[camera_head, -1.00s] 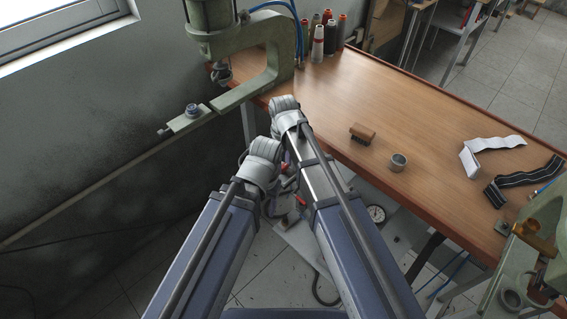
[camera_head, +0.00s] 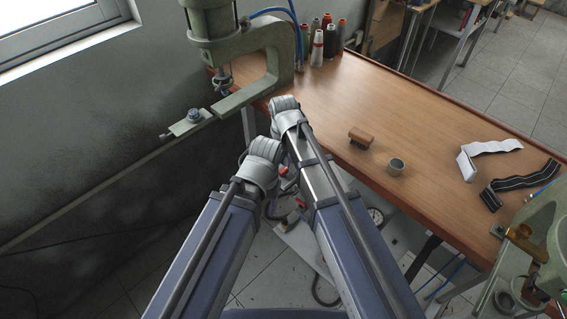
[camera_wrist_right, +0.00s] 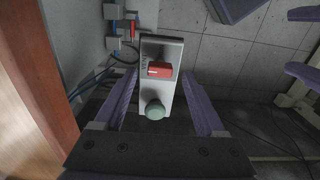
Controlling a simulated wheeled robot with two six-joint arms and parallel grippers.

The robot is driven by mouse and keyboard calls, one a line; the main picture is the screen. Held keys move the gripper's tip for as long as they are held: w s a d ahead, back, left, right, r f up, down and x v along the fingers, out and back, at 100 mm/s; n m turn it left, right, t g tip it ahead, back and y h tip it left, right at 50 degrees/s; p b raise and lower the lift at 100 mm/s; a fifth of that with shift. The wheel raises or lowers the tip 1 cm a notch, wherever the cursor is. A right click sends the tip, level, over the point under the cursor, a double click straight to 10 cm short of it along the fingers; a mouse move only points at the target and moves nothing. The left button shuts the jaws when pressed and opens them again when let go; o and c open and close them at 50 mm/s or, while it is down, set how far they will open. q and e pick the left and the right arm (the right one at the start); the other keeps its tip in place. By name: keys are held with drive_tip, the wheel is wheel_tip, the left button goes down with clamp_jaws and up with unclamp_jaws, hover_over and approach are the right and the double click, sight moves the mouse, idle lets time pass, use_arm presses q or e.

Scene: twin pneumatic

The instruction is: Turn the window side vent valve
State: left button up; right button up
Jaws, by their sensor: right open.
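In the right wrist view, a pale grey valve box (camera_wrist_right: 147,88) carries a red lever (camera_wrist_right: 159,70) and a round green knob (camera_wrist_right: 155,110). Two purple fingers at the right edge look like my left gripper (camera_wrist_right: 303,42), spread and empty. In the head view my forearms and wrists hide both grippers' fingertips. Small red parts (camera_head: 284,170) show beside my wrists under the table edge.
The wooden table (camera_head: 340,95) has its edge close to my right arm. A green press (camera_head: 265,75) stands at its far left, another (camera_head: 550,230) at the right. A pressure gauge (camera_head: 376,216) and hoses are below the tabletop. Blue tubes (camera_wrist_right: 92,80) run beside the valve box.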

sight(284, 170)
wheel_tip(284, 170, up, 6)
drive_tip(key=p, duration=0.5)
drive_tip(key=shift+f, duration=0.1)
